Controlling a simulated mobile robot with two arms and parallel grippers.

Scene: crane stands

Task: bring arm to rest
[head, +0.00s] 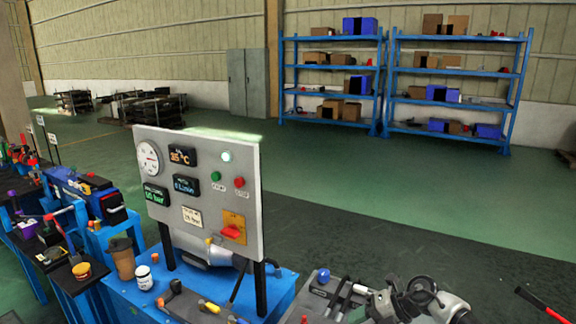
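No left gripper shows in the head view. At the bottom edge, right of centre, a grey and white jointed shape with dark parts (430,300) is cut off by the frame. It may be part of my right arm and gripper, but fingertips cannot be made out. A grey panel (198,180) stands upright on a blue bench (215,285) to the left of it. The panel has a round gauge (148,157), small displays, a green button (216,176), a red button (239,182) and a red handle (230,232) on a yellow plate.
A brown cup (122,260) and a white jar (144,278) stand on the bench's left side. More tool-laden benches run along the left. Blue shelves (333,66) with boxes stand far back. The dark and green floor between is open.

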